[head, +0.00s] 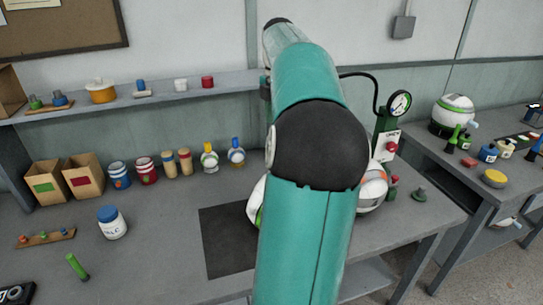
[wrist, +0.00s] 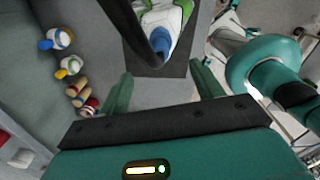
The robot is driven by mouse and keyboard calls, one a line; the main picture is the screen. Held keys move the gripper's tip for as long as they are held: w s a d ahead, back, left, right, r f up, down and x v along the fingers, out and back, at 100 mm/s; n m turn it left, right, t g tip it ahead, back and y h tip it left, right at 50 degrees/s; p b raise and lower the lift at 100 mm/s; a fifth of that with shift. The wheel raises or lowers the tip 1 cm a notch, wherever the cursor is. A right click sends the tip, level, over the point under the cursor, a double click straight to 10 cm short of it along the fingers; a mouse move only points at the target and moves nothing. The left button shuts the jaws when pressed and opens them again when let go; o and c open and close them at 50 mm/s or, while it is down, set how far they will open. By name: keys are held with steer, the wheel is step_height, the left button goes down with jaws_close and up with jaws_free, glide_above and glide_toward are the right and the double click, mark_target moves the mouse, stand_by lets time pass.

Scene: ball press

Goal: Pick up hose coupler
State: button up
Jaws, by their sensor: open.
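In the wrist view a black hose (wrist: 134,27) curves down towards the dark mat, where a blue piece (wrist: 160,42) shows beside it. I cannot tell for sure whether this blue piece is the hose coupler, or whether it joins the hose. A white and green object (wrist: 165,15) lies behind it; its edge shows beside my arm in the head view (head: 256,203). My gripper (wrist: 163,85) is open, its two teal fingers apart with nothing between them, short of the blue piece in the picture. In the head view my arm hides the gripper and much of the mat.
The dark mat (head: 222,243) lies on the grey bench. A gauge stand (head: 386,143) with a black hose is right of my arm. Bottles and jars (head: 147,171) line the back of the bench, below a shelf (head: 235,82).

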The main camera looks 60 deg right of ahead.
steer(key=f, duration=0.6)
steer(key=shift+s+d+f, duration=0.15)
steer(key=shift+s, duration=0.05)
steer(key=shift+w+f, duration=0.15)
steer(key=shift+f, duration=0.15)
step_height(320, 180, down, 5)
steer(key=shift+f, duration=0.15)
steer(key=c, duration=1.2)
